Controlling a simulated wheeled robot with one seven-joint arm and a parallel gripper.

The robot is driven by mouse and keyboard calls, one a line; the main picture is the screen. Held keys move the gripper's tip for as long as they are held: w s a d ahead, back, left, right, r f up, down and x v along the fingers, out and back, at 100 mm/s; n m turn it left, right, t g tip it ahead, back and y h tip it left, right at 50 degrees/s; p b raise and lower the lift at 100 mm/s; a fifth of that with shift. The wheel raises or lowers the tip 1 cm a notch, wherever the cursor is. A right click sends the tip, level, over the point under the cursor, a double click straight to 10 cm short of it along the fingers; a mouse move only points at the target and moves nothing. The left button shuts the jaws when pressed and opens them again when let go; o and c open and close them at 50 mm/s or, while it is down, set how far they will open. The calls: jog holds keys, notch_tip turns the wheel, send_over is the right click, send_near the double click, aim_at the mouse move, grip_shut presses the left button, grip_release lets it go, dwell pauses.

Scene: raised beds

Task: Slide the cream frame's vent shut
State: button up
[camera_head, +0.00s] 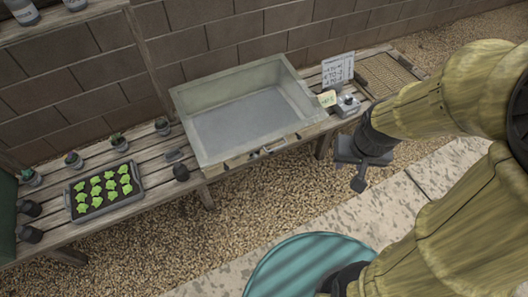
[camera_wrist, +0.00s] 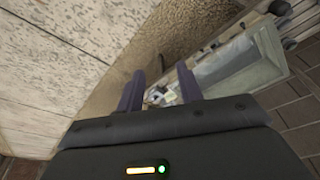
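No cream frame with a vent can be made out for certain in either view. The nearest likeness is a large pale grey-green open box (camera_head: 290,70) on the wooden bench, which also shows in the wrist view (camera_wrist: 232,65); I cannot tell whether it is the frame, and no vent is clear on it. My gripper (camera_head: 358,178) hangs in front of the bench's right part, over the gravel and apart from the box. In the wrist view its two dark fingers (camera_wrist: 160,90) stand apart with nothing held between them.
The slatted bench (camera_head: 155,158) carries a black tray of seedlings (camera_head: 76,207), small pots (camera_head: 118,142), a sign (camera_head: 338,69), a small grey device (camera_head: 347,105) and a mesh panel (camera_head: 385,74). A block wall (camera_head: 190,40) stands behind.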

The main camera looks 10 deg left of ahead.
jog(key=shift+w, duration=0.25)
jog(key=shift+o, duration=0.6)
jog(key=shift+s+d, duration=0.1)
jog(key=shift+s, duration=0.1)
jog(key=shift+s+f, duration=0.1)
jog(key=shift+f, duration=0.05)
jog(key=w+a+f+n+t+y+b, duration=0.1)
jog(key=w+f+t+b, duration=0.1)
jog(key=w+f+b, duration=0.65)
jog(key=w+a+f+n+t+y+b, duration=0.15)
jog(key=w+f+b, duration=0.4)
jog(key=f, duration=0.55)
jog(key=w+f+t+b, duration=0.3)
jog(key=w+f+b, duration=0.3)
jog(key=f+b, duration=0.3)
jog(key=w+a+f+t+y+b, duration=0.1)
jog(key=a+f+y+b, duration=0.1)
jog(key=f+b, duration=0.4)
jog(key=w+a+f+t+y+b, duration=0.1)
jog(key=a+f+t+y+b, duration=0.1)
jog(key=f+b, duration=0.5)
jog(key=w+a+f+t+y+b, duration=0.1)
jog(key=f+b, duration=0.5)
jog(key=f, duration=0.9)
jog(key=shift+w+a+t+y+b, duration=0.15)
jog(key=shift+a+t+y, duration=0.15)
jog(key=shift+a+y, duration=0.45)
jog(key=shift+a+t+y+b, duration=0.15)
jog(key=shift+a+t+y, duration=0.2)
jog(key=shift+y, duration=0.65)
